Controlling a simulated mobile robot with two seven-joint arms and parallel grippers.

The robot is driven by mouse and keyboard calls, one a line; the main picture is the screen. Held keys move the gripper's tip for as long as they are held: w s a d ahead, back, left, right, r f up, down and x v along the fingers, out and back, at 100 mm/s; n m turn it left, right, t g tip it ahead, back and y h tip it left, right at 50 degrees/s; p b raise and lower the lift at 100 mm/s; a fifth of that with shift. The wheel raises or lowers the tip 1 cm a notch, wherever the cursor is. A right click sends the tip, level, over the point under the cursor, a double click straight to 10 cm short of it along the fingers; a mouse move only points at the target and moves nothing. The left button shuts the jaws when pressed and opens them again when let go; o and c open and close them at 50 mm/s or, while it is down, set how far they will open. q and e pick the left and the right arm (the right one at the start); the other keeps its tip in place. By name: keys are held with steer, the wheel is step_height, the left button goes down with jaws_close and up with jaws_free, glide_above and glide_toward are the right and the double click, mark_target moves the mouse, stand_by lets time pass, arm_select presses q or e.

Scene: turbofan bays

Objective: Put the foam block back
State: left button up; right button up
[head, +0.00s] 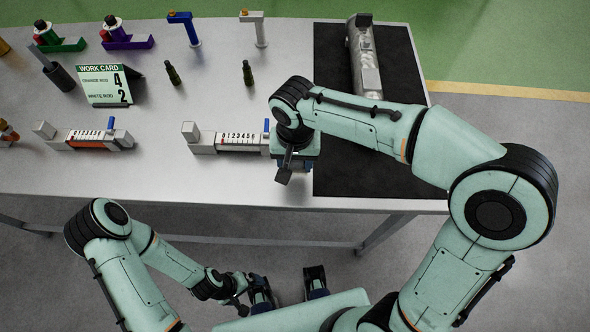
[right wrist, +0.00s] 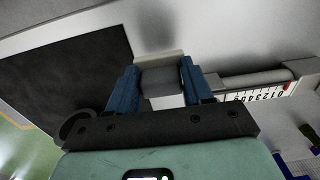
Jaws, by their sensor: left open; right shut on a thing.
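My right gripper (head: 290,166) is over the table's front part, at the right end of the nearer gauge and beside the dark mat; its arm hides what it holds in the head view. In the right wrist view, its blue fingers (right wrist: 160,86) are shut on a grey block (right wrist: 162,82) with a paler edge. It is the only thing I see that fits the foam block. I cannot tell whether it touches the table. My left gripper (head: 289,287) is open and empty, low in front of the table.
The gauge with a number scale (head: 235,138) lies close left of my right gripper; a second gauge (head: 88,138) lies further left. A metal cylinder (head: 365,58) lies on the dark mat (head: 335,150). A work card (head: 105,85), small bottles and coloured holders stand further back.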

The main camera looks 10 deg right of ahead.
mark_target(295, 168)
steer(key=shift+f, duration=2.3)
steer(key=shift+f+b, duration=0.2)
steer(key=shift+b, duration=0.2)
steer(key=o, duration=1.1)
steer(key=shift+r, duration=0.1)
steer(key=shift+r, duration=0.25)
step_height(295, 168, up, 12)
steer(key=shift+f+p, duration=0.1)
steer(key=shift+p, duration=0.95)
steer(key=shift+s+f, duration=0.1)
